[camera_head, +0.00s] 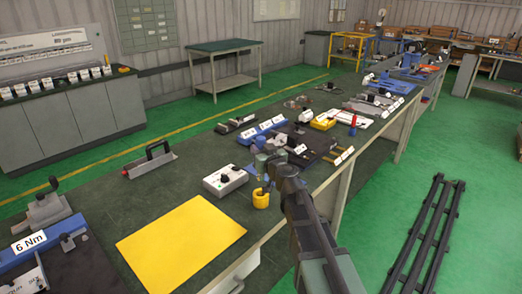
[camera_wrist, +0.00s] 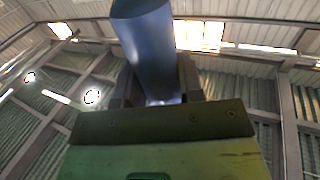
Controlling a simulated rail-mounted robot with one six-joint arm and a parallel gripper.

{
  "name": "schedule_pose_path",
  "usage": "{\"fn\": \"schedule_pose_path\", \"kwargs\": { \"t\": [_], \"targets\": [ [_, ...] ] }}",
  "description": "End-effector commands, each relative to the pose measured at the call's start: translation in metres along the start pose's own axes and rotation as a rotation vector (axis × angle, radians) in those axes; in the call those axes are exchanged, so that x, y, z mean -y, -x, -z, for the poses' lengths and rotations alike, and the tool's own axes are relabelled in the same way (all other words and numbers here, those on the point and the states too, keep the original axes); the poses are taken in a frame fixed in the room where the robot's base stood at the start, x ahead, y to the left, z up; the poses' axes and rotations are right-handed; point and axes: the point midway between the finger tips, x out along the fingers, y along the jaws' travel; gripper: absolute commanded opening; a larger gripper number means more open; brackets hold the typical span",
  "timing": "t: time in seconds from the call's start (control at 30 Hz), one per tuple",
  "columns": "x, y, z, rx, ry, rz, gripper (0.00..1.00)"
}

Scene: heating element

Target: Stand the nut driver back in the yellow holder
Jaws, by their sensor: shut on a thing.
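The nut driver shows as a thick blue cylindrical handle (camera_wrist: 146,42) between the two dark fingers of my gripper (camera_wrist: 157,88) in the wrist view. My gripper is shut on it. In the head view my gripper (camera_head: 263,160) is above the bench, just above and behind the yellow holder (camera_head: 261,201). The holder is a small yellow cup standing near the bench's front edge. The driver's lower end is small and dark in the head view, and I cannot tell whether it touches the holder.
A white box with a knob (camera_head: 225,180) stands just left of the holder. A yellow mat (camera_head: 181,245) lies at the front left. Blue and yellow trays (camera_head: 262,131) and a dark mat with tools lie behind. The bench's front edge is close on the right.

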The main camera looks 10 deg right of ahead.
Motion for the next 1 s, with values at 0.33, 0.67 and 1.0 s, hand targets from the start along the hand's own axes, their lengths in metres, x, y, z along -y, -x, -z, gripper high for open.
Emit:
{"fn": "schedule_pose_path", "kwargs": {
  "t": [0.33, 0.67, 1.0],
  "targets": [
    [0.0, 0.0, -0.043, 0.0, 0.0, 0.0, 0.0],
    [0.0, 0.0, -0.056, 0.0, 0.0, 0.0, 0.0],
    [0.0, 0.0, -0.055, 0.0, 0.0, 0.0, 0.0]
  ]
}}
